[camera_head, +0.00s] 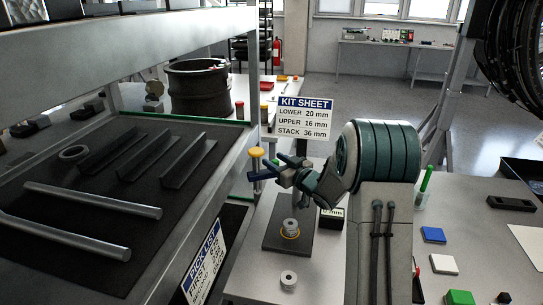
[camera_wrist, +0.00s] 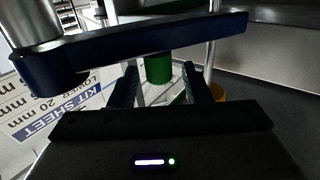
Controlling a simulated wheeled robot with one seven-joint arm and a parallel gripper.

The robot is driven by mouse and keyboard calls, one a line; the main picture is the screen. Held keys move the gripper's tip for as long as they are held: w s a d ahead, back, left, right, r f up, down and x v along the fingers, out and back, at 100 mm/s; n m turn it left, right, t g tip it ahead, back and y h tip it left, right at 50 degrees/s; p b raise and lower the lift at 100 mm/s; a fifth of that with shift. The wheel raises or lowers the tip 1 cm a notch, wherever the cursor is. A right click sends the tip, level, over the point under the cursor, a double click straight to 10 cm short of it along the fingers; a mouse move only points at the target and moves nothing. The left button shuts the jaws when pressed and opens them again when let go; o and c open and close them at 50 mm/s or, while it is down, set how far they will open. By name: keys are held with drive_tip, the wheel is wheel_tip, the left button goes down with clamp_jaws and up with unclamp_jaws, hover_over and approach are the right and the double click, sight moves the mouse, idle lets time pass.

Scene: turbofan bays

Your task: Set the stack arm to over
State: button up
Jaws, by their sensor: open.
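A blue arm, which I take to be the stack arm (camera_head: 263,174), shows just left of my gripper (camera_head: 281,172) in the head view, with a yellow knob (camera_head: 256,152) above it. In the wrist view the blue arm (camera_wrist: 150,48) crosses the picture beyond the fingertips, and a green cylinder (camera_wrist: 158,68) hangs below it between the fingers. My gripper (camera_wrist: 160,88) is open, and I see nothing gripped. I cannot tell whether a finger touches the arm. Metal rings (camera_head: 290,227) stand stacked on a dark plate (camera_head: 273,243) below the gripper. The arm's setting is not readable.
The kit sheet (camera_head: 305,118) reads lower 20 mm, upper 16 mm, stack 36 mm. A loose ring (camera_head: 289,279) lies in front of the plate. A small black display (camera_head: 331,218) stands to its right. A shelf with a dark mat (camera_head: 100,210) and metal bars fills the left.

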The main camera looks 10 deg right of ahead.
drive_tip(key=shift+x, duration=1.25)
clamp_jaws()
